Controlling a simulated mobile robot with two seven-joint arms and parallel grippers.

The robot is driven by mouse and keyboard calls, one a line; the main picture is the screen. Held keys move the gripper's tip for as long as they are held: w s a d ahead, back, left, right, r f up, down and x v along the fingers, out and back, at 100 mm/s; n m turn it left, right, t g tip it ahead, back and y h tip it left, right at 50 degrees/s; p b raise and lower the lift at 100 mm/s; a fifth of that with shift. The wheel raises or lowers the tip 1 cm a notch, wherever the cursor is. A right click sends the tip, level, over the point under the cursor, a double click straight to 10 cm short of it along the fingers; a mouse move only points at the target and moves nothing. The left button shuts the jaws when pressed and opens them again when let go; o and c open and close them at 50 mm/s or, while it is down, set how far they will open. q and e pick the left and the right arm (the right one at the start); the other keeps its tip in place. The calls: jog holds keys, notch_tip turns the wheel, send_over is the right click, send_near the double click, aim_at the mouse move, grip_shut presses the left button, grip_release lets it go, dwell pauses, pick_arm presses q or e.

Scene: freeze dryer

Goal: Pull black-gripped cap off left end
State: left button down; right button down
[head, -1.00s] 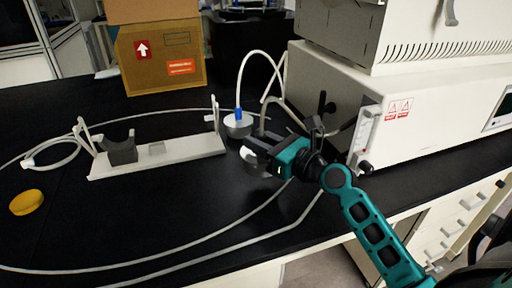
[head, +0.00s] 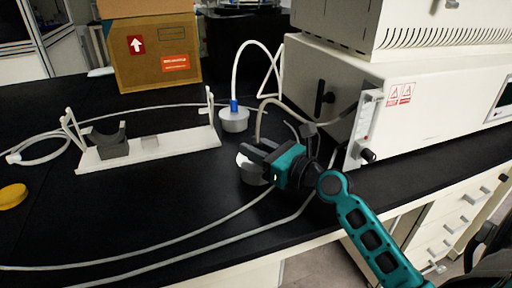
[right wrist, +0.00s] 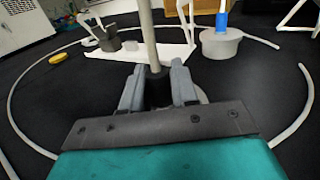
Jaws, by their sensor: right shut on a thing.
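My right gripper (head: 262,160) is shut on the black grip (right wrist: 157,87) of a round pale-grey cap (head: 250,173). A pale tube (right wrist: 148,35) rises from this grip between the two fingers in the right wrist view. The cap is low over the black bench, and I cannot tell whether it touches it. The fingers hide much of the grip and cap. A second grey cap (head: 234,119) with a blue grip stands on the bench behind my gripper; it also shows in the right wrist view (right wrist: 220,43). My left gripper is out of view.
A white stand (head: 165,149) with a dark cradle (head: 110,145) lies to the left. A yellow disc (head: 12,196) is at the far left. A white machine (head: 420,118) stands on the right, a cardboard box (head: 155,55) behind. Pale hoses loop over the otherwise clear front bench.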

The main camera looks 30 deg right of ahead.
jog(key=shift+f, duration=0.25)
dwell(0.5)
jog(key=shift+c, duration=0.8)
grip_release()
jog(key=shift+s+d+r+p, duration=0.2)
jog(key=shift+s+r+p, duration=0.15)
jog(key=shift+s, duration=0.3)
jog(key=shift+s+d+r+p, duration=0.2)
jog(key=shift+s+p, duration=0.1)
jog(key=shift+s, duration=0.35)
jog(key=s, duration=0.1)
jog(key=s+r, duration=0.1)
jog(key=s+d+p, duration=0.1)
jog(key=s, duration=0.1)
jog(key=shift+s+d+r, duration=0.1)
jog(key=shift+r, duration=0.3)
